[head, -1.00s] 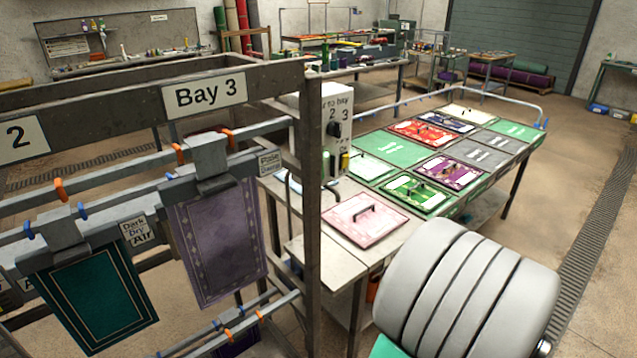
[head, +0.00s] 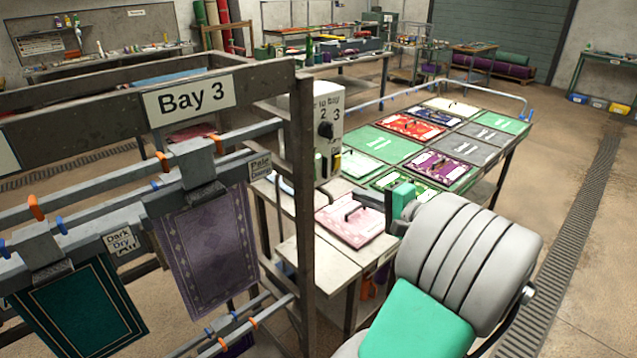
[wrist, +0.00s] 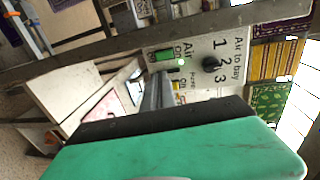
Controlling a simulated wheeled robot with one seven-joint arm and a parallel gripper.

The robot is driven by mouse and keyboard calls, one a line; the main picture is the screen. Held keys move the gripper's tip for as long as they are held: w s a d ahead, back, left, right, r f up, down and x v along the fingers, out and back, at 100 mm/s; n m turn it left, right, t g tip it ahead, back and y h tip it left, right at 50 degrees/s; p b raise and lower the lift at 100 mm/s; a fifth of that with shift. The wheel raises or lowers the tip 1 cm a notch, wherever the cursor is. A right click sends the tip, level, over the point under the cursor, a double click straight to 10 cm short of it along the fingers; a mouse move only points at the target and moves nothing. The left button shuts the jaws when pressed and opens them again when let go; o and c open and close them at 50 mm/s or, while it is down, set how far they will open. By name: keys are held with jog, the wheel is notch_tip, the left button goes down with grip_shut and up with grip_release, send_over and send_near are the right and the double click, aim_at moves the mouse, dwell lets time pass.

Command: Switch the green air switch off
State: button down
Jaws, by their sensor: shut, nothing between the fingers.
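The control box (wrist: 222,50) fills the middle of the wrist view, turned sideways. Its green air switch (wrist: 163,56) sits by the word "Air", with a small bright green light (wrist: 181,62) beside it. I cannot tell which way the switch is set. My gripper (wrist: 157,78) is shut and empty, its fingers pointing toward the box near the green switch. Contact cannot be made out. In the head view the box (head: 301,125) hangs behind the rack post, and my gripper (head: 362,197) is to its lower right.
A black bay knob (wrist: 211,65) and a yellow switch (wrist: 178,86) share the box. The rack post (head: 305,190) stands left of my gripper. Hung rug samples (head: 207,250) are at left. A table (head: 342,268) with rug panels lies behind. Open floor is at right.

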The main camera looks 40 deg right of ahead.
jog(key=shift+f, duration=0.1)
jog(key=w+f, duration=0.2)
jog(key=w, duration=1.1)
jog(key=shift+w+a+b, duration=0.25)
jog(key=shift+w+b, duration=0.1)
jog(key=shift+w, duration=0.05)
jog(key=shift+f, duration=0.15)
